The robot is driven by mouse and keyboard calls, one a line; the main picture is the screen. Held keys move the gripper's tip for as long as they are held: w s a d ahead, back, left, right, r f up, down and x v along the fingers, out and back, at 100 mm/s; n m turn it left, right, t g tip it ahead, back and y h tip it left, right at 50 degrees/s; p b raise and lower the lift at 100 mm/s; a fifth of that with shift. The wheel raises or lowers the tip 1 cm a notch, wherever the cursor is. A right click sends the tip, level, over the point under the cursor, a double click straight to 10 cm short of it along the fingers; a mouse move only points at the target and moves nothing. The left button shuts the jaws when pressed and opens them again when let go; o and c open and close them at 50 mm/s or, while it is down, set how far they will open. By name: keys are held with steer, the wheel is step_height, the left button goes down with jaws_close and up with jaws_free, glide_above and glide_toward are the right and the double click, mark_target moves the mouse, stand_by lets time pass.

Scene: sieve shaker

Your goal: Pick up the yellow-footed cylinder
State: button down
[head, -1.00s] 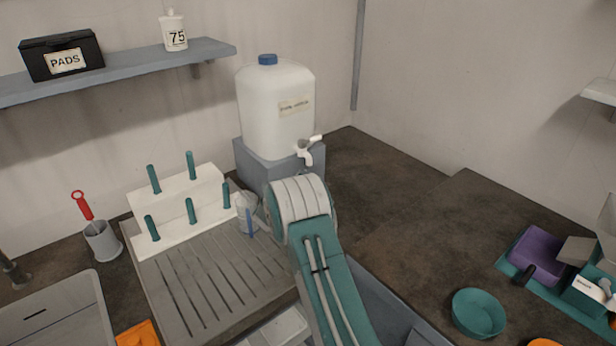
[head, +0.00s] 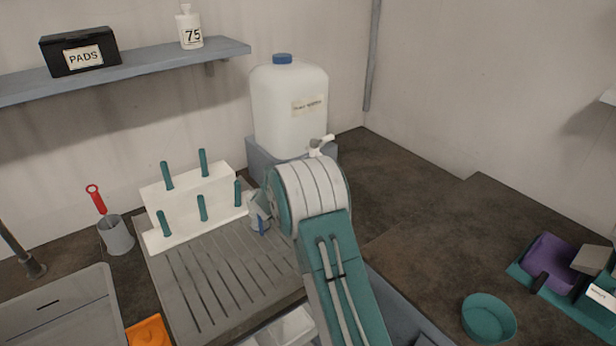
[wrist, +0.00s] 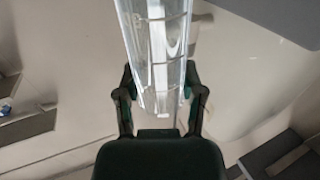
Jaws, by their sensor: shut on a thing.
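A clear cylinder (wrist: 158,50) with faint markings runs down from the top of the wrist view. My gripper (wrist: 160,82) is shut on it, with one dark finger on each side. No yellow foot shows in the wrist view. In the head view my arm hides most of the gripper. A small clear and blue piece (head: 261,222) shows at the left of my wrist, above the drainer; I cannot tell whether it belongs to the cylinder.
A white peg rack (head: 190,232) with teal pegs stands at the back of the grooved drainer (head: 215,275). A white water container (head: 290,110) with a tap stands behind my arm.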

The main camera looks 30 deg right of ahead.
step_height(320, 180, up, 12)
steer(key=shift+f, duration=0.2)
stand_by(0.9)
